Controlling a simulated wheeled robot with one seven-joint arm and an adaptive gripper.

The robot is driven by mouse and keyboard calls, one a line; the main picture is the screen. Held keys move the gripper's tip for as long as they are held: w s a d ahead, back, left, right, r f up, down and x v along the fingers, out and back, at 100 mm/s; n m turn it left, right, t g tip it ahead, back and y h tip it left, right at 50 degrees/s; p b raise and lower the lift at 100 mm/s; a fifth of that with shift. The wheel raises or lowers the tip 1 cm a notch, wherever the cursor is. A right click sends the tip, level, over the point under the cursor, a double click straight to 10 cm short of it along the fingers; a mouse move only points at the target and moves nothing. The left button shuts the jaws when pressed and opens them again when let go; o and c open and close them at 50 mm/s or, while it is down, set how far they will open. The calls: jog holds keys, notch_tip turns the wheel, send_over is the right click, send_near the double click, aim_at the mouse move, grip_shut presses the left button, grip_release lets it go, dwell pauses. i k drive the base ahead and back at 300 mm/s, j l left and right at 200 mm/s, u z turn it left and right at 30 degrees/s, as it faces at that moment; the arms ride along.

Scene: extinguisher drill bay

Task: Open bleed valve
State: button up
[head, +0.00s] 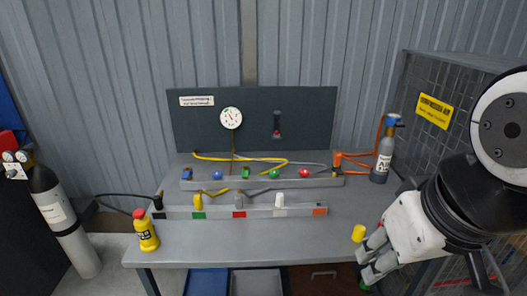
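No part in view is clearly labelled as the bleed valve. A lever with a red end (277,126) hangs on the dark back panel, right of a round white gauge (231,118). The rear rail on the bench carries blue (217,175), green (274,174) and red (304,172) knobs, among other fittings. My gripper (364,260) is at the bench's front right corner, well apart from the lever and knobs. It points left and down. A small yellow piece (358,233) shows by its upper finger; I cannot tell whether they touch. The finger gap is unclear.
The front rail (170,213) holds several coloured fittings. A yellow bottle with a red top (147,232) stands at the bench's left front. A grey cylinder (383,160) stands at the back right, beside a mesh cage (445,140). The bench's front strip (240,248) is clear.

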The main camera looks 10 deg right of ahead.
aim_at(304, 172)
jog(key=i+z, duration=0.15)
jog(key=i, duration=0.95)
